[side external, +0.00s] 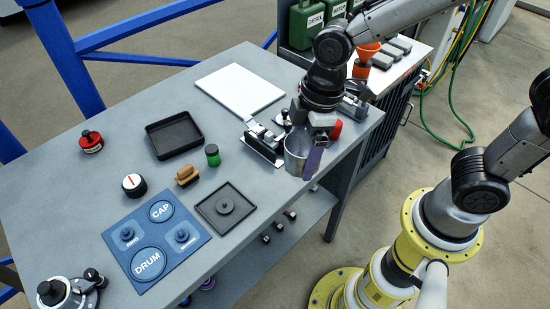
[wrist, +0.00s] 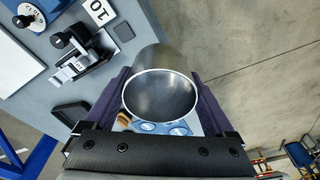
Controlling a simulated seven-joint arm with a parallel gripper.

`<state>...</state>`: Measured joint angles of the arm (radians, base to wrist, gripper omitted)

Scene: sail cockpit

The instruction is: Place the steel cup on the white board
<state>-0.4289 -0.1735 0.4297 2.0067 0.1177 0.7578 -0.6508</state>
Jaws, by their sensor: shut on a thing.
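The steel cup (side external: 297,152) is a grey metal cup held in my gripper (side external: 313,150) near the table's right front edge in the side external view. The wrist view shows the cup (wrist: 160,95) with its open rim facing the camera, between the two purple fingers of my gripper (wrist: 160,92). The fingers are shut on its sides. The white board (side external: 241,90) lies flat and bare at the back of the table, to the left of and behind the cup. A corner of the board (wrist: 15,62) shows at the left of the wrist view.
A metal clamp device (side external: 264,138) stands on the table just left of the cup. A black tray (side external: 174,135), a green-lidded jar (side external: 212,154), a brown block (side external: 187,175), a dark square plate (side external: 225,208) and a blue marked mat (side external: 155,240) lie further left.

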